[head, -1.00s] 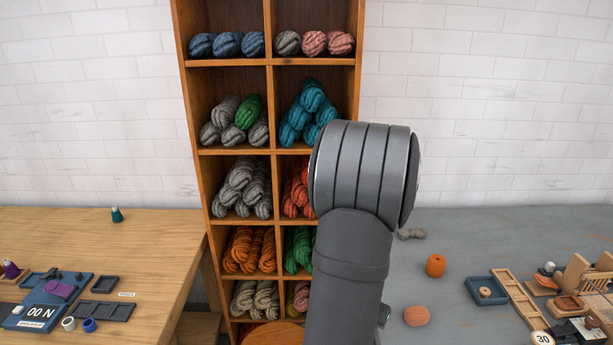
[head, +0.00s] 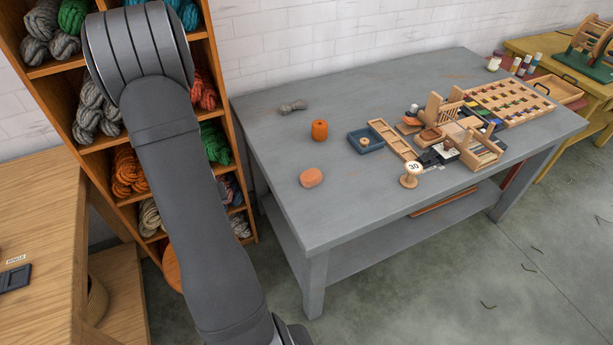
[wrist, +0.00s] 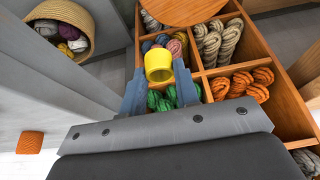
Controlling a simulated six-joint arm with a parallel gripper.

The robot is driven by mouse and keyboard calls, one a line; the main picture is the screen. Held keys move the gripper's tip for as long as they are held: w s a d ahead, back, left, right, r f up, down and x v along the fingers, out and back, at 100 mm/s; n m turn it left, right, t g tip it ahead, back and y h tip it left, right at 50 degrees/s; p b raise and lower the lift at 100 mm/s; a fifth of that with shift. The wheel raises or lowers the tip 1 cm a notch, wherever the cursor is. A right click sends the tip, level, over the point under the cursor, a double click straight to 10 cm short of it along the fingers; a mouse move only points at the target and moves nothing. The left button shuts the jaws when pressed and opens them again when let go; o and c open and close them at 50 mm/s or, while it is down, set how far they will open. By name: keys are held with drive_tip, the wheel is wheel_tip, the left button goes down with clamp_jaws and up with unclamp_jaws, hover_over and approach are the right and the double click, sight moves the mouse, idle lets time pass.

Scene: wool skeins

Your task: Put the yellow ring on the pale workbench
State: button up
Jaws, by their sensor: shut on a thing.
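The yellow ring (wrist: 158,67) is between the two blue-grey fingers of my gripper (wrist: 160,82) in the wrist view. My gripper is shut on it, in front of the shelf's yarn compartments. In the head view the ring and the fingers are hidden; only my grey arm shows. A pale wooden workbench (head: 40,215) is at the left edge of the head view, with only its right part in view. A grey workbench (head: 270,170) stands right of the shelf.
The wooden shelf (head: 245,190) holds yarn skeins and also shows in the wrist view (wrist: 262,50). The grey bench carries an orange spool (head: 319,130), an orange lump (head: 311,177), a blue tray (head: 366,146) and wooden racks. A woven basket (wrist: 88,20) holds yarn balls.

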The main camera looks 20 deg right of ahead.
drive_tip(key=s+d+r+m+h, duration=0.1)
drive_tip(key=s+d+r+m, duration=0.1)
drive_tip(key=d, duration=0.5)
drive_tip(key=s+d+r+m+g+h, duration=0.1)
drive_tip(key=s+d+r+m, duration=0.1)
drive_tip(key=s+d+m, duration=0.2)
drive_tip(key=s+d+r+m+h, duration=0.1)
drive_tip(key=s+d+r+m, duration=0.1)
drive_tip(key=d, duration=0.8)
drive_tip(key=shift+s+d+r+m+g, duration=0.1)
drive_tip(key=shift+s+r+m+g, duration=0.05)
drive_tip(key=shift+s+m, duration=0.35)
drive_tip(key=shift+s+d+r+m+g, duration=0.15)
drive_tip(key=shift+s+m, duration=0.15)
drive_tip(key=shift+s, duration=0.25)
drive_tip(key=s+d+r+m+g, duration=0.1)
drive_tip(key=s+d+r+m, duration=0.2)
drive_tip(key=s, duration=0.6)
drive_tip(key=s+d+r+m+g+h, duration=0.1)
drive_tip(key=s+d+r+m+g, duration=0.1)
drive_tip(key=s+d+m, duration=0.5)
drive_tip(key=s+d+r, duration=0.1)
drive_tip(key=s+d, duration=0.1)
drive_tip(key=shift+s+d+g, duration=0.3)
drive_tip(key=shift+s+d, duration=0.1)
